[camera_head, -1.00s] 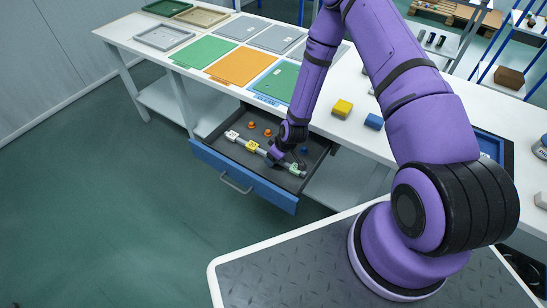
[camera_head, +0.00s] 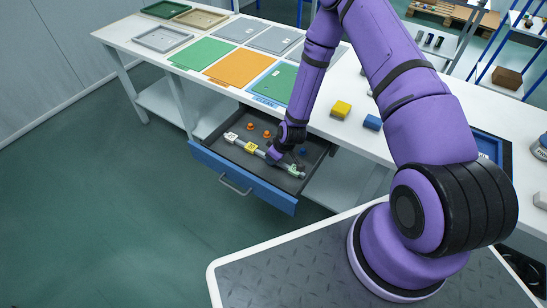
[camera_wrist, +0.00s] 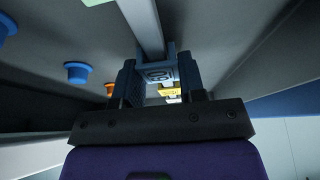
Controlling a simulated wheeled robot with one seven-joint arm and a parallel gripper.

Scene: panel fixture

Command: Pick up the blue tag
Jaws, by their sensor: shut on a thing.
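A drawer (camera_head: 235,180) with a blue front is open under the table. A grey rail (camera_wrist: 142,22) runs across inside it. My gripper (camera_wrist: 158,86) is down in the drawer at the rail, its two fingers shut on the blue tag (camera_wrist: 157,72), which has a marked pale face. The tag appears to be still at the rail. In the head view my gripper (camera_head: 276,159) hides the blue tag. A white tag (camera_head: 231,136) and a yellow tag (camera_head: 251,146) sit on the rail to the left, and a green tag (camera_head: 294,171) to the right.
Two orange knobs (camera_head: 259,129) stand on the drawer floor behind the rail. A blue knob (camera_wrist: 77,72) is also there. The tabletop above holds coloured panels (camera_head: 241,68), a yellow block (camera_head: 341,108) and a blue block (camera_head: 373,122). The drawer walls are close around my gripper.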

